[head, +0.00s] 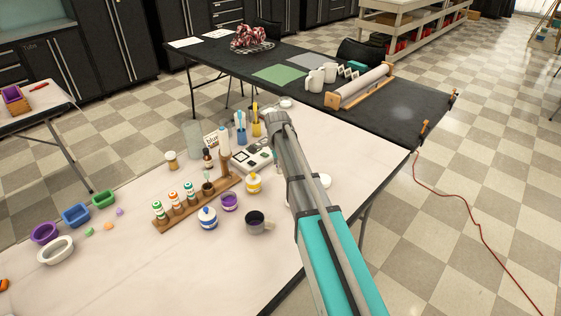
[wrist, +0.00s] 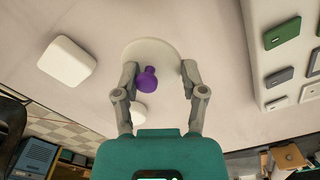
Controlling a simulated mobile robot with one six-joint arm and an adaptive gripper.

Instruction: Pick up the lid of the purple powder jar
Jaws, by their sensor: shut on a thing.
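The lid is a pale round disc (wrist: 160,49) with a purple knob (wrist: 147,80) in the wrist view. My gripper (wrist: 159,73) is shut on it, with one finger at each side of the disc. The knob points back toward my gripper. In the head view my gripper (head: 278,118) is at the far end of my arm, over the back right of the light table; its fingers are too small to make out there. The purple powder jar (head: 229,202) stands uncovered on the table, left of my arm, with purple powder showing.
A wooden rack (head: 190,205) holds several small bottles. A black table (head: 415,110) stands behind.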

